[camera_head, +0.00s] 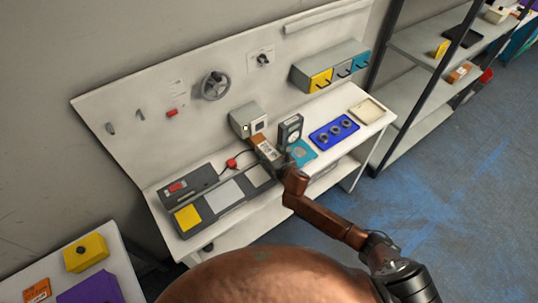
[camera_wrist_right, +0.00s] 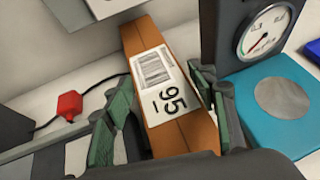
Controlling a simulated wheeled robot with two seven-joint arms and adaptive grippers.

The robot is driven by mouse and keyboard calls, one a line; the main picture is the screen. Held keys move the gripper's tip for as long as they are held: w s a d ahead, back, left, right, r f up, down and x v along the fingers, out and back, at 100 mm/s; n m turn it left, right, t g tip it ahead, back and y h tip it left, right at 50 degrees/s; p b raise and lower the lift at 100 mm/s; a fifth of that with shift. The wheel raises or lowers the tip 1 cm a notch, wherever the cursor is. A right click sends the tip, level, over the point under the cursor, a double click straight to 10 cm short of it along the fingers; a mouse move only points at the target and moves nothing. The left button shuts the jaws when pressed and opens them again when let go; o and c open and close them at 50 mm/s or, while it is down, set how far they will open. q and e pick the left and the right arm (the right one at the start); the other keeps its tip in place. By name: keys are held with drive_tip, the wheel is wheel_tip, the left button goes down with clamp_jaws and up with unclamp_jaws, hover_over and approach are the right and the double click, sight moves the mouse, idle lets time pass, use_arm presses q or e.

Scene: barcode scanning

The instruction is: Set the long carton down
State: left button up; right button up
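The long carton (camera_head: 262,147) is orange-brown, with a white label bearing a barcode and the number 95. It shows large in the right wrist view (camera_wrist_right: 180,134), running away from the gripper. My right gripper (camera_wrist_right: 164,80) has one green-padded finger on each side of the carton, and both appear to press against it. In the head view my right gripper (camera_head: 275,157) is over the white workbench (camera_head: 258,208), between the dark pads and the dial scale. Whether the carton's underside touches the bench is hidden. My left gripper is not in view.
The dial scale (camera_head: 290,130) with its teal plate (camera_head: 304,154) stands close right of the carton. A red button (camera_head: 231,163) with a cable is on the left. A grey box (camera_head: 245,121) is behind. A dark panel with a yellow pad (camera_head: 187,217) and a blue tray (camera_head: 322,140) flank these.

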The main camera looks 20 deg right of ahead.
clamp_jaws()
idle(0.4)
drive_tip(key=shift+r, duration=0.15)
